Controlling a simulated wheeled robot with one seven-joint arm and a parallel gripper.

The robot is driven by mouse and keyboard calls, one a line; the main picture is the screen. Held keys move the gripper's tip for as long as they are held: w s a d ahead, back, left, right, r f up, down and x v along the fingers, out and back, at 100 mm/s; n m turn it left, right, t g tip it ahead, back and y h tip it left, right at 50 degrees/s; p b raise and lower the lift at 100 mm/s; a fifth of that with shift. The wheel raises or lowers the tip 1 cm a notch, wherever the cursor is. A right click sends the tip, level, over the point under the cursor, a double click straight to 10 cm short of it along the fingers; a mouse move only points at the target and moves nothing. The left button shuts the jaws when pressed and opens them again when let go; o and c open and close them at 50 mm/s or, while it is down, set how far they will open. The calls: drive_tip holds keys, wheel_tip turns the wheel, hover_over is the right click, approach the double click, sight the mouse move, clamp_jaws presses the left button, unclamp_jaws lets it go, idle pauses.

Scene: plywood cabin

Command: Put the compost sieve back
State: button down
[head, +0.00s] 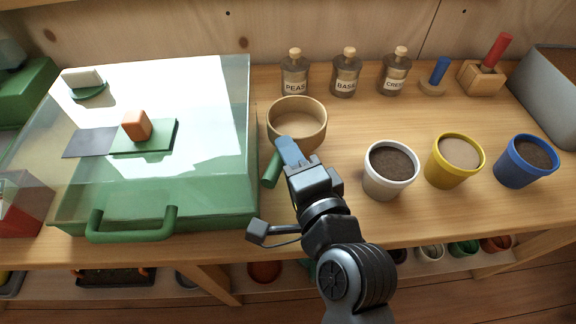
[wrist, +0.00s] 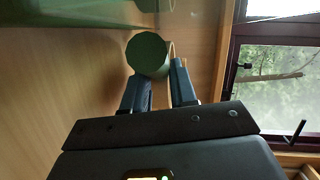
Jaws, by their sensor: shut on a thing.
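The compost sieve (head: 313,130) is a round, pale wooden ring with a green handle (head: 271,171) pointing toward me. It is right of the green lidded case, in front of the PEAS bottle. My gripper (head: 289,152) reaches over the bench to the sieve's near side and is shut on its handle, partly covering the join of handle and ring. In the wrist view, the green handle's round end (wrist: 147,55) shows between my two fingers (wrist: 160,88), with a bit of pale ring behind. I cannot tell whether the sieve touches the bench.
A green case with a clear lid (head: 236,130) stands close on the left. White (head: 388,184), yellow (head: 442,174) and blue (head: 512,174) pots stand at right. Labelled bottles (head: 346,82) line the back by the wall. Bare bench (head: 350,125) lies between sieve and pots.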

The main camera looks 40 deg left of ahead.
drive_tip(key=shift+a+f, duration=0.2)
drive_tip(key=shift+f+b, duration=0.3)
drive_tip(key=shift+f, duration=1.6)
drive_tip(key=shift+f, duration=0.1)
drive_tip(key=c, duration=0.9)
unclamp_jaws()
drive_tip(key=b+v, duration=0.1)
drive_tip(key=v, duration=1.1)
drive_tip(key=shift+d, duration=0.15)
